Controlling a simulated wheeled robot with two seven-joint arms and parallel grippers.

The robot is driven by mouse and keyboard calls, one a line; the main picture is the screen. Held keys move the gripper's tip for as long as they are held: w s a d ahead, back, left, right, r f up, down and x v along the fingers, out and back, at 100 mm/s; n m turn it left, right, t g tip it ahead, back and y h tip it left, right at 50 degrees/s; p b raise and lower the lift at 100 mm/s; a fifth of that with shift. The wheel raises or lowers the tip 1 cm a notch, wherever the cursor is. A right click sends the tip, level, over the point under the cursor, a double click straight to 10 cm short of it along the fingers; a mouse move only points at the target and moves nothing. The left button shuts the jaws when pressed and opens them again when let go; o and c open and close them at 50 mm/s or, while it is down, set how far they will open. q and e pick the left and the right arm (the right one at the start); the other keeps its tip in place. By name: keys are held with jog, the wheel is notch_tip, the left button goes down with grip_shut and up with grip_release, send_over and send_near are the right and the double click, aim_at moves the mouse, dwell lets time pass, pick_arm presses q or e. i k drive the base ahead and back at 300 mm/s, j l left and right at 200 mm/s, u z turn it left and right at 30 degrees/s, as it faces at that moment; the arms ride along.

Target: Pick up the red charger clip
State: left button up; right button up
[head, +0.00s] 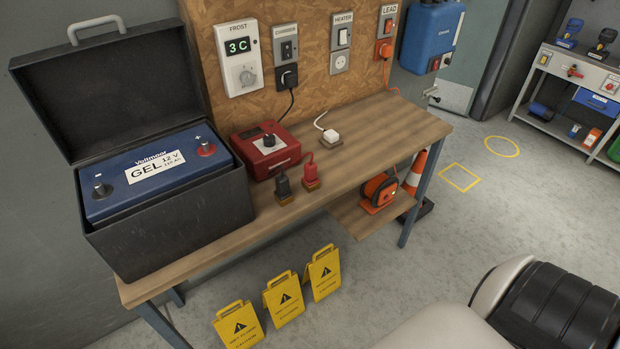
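The red charger clip (311,173) stands upright on a small wooden block on the workbench (375,140), just in front of the red charger box (285,157). A red lead runs up from it towards the box. The black charger clip (283,186) stands on a similar block to its left, close by but apart. The blue battery (150,195) sits in an open black case (190,215) on the left of the bench, with a red terminal (206,148) and a dark terminal (101,190). Neither of my grippers is in view.
A white plug (331,136) lies behind the red clip. An orange reel (379,191) sits on a lower shelf (350,219). Several yellow caution signs, one here (283,297), stand on the floor before the bench. The bench's right end is mostly clear.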

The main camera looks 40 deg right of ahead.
aim_at(311, 182)
jog(key=i+l+u, duration=0.15)
jog(key=l, duration=0.75)
jog(key=l+u, duration=0.15)
jog(key=l, duration=0.75)
jog(key=i, duration=0.05)
